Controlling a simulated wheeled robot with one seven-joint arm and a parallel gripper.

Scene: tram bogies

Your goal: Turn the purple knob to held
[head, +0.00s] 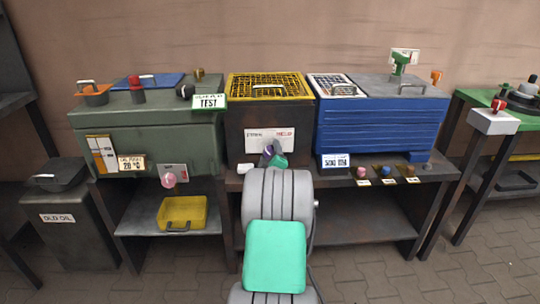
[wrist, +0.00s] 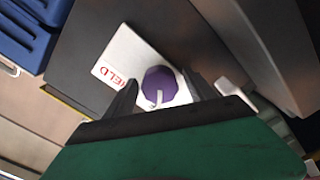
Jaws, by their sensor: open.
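The purple knob (wrist: 160,84) sits on a white plate (wrist: 128,55) in the wrist view. A pale pointer mark on the knob points toward the picture's bottom, not at the red lettering. The red lettering, partly readable as "ELD", is left of the knob. My gripper (wrist: 160,78) is open, with one dark finger on each side of the knob; I cannot tell whether they touch it.
A yellow basket (head: 268,86) tops the dark box. A green machine (head: 150,135) with a pink knob (head: 168,180) stands left, a blue ribbed box (head: 380,125) right. Small coloured knobs (head: 387,171) line the bench edge. A yellow case (head: 182,213) lies on the lower shelf.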

